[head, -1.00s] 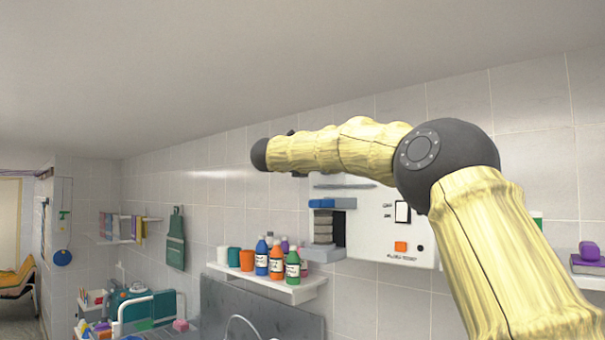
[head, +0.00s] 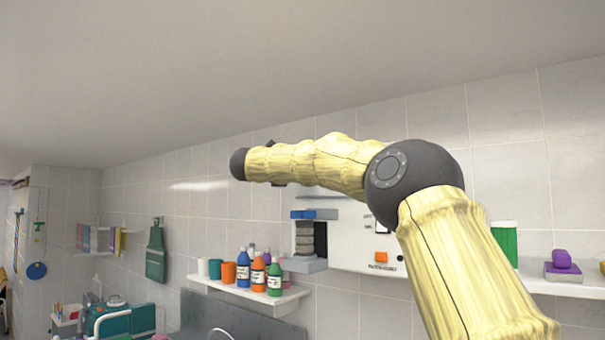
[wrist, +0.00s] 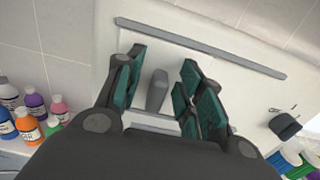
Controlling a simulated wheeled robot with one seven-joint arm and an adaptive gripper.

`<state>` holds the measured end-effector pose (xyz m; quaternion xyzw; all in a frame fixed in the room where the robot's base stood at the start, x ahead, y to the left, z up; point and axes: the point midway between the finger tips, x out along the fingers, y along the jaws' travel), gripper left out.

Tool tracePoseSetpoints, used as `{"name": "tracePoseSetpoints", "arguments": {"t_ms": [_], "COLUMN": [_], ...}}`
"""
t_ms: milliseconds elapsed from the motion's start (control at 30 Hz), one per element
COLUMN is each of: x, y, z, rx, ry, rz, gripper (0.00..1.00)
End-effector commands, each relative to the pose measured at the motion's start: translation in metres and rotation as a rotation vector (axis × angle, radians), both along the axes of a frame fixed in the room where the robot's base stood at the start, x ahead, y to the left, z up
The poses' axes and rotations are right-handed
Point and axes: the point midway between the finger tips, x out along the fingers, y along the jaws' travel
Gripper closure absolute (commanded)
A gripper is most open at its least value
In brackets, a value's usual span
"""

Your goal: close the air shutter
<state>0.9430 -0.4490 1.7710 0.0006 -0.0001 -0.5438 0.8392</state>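A white wall unit (head: 350,240) hangs on the tiles, partly hidden behind my arm in the head view. It has a blue piece (head: 303,214), a grey ribbed stack beside a dark opening, and an orange button (head: 381,257). In the wrist view a grey upright handle (wrist: 157,92) stands on the white panel (wrist: 190,60). My gripper (wrist: 160,85) is open, with its green-padded fingers on either side of this handle. Gaps show on both sides, so no grip is visible. I cannot tell whether the handle is the air shutter's. The head view does not clearly show my fingers.
A shelf (head: 250,304) with several bottles and cups is left of and below the unit. A long grey bar (wrist: 200,47) crosses the panel above my fingers. A dark knob (wrist: 285,126) is at the right. Another shelf (head: 560,286) is right of my arm.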

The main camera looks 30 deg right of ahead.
Motion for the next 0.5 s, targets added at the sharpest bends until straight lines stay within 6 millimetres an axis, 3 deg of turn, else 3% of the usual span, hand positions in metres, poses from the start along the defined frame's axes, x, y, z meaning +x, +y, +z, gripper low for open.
{"name": "tracePoseSetpoints", "arguments": {"t_ms": [167,500], "x": [-0.007,-0.032], "y": [0.019,0.075], "z": [0.000,0.002], "rx": [-0.001,-0.002], "ry": [0.000,-0.002], "rz": [0.003,0.004], "gripper": [0.62,0.62]}}
